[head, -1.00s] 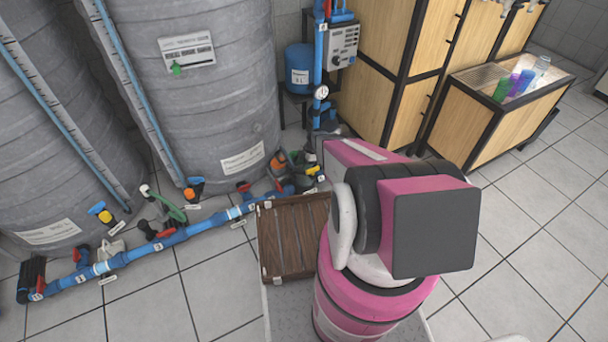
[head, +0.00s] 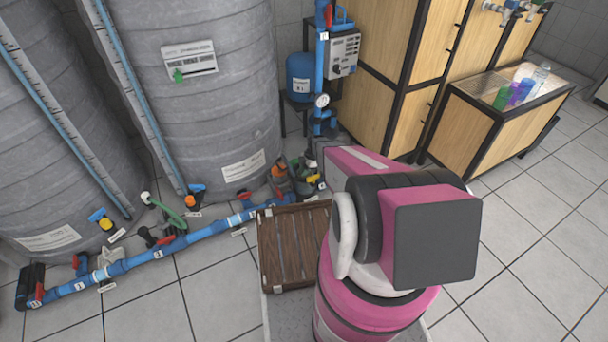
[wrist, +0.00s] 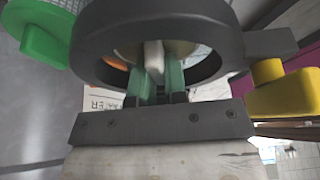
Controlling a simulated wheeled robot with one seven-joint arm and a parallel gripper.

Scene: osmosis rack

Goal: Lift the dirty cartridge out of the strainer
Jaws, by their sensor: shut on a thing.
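In the wrist view, my gripper (wrist: 156,72) has its two green fingers closed on a narrow pale piece (wrist: 153,56), which I take to be part of the dirty cartridge. The fingers reach into the opening of a thick dark ring (wrist: 222,32), seemingly the strainer's rim. The cartridge's body is hidden by the ring and fingers, so I cannot tell how far it sits inside. In the head view my arm hides the gripper, the strainer and the cartridge.
A green part with mesh (wrist: 44,38) is left of the ring; a yellow handle (wrist: 285,97) is close on the right. In the head view, blue floor piping (head: 170,240), a wooden slatted platform (head: 290,250), grey tanks (head: 215,110) and a wooden cabinet (head: 380,70) surround the corner.

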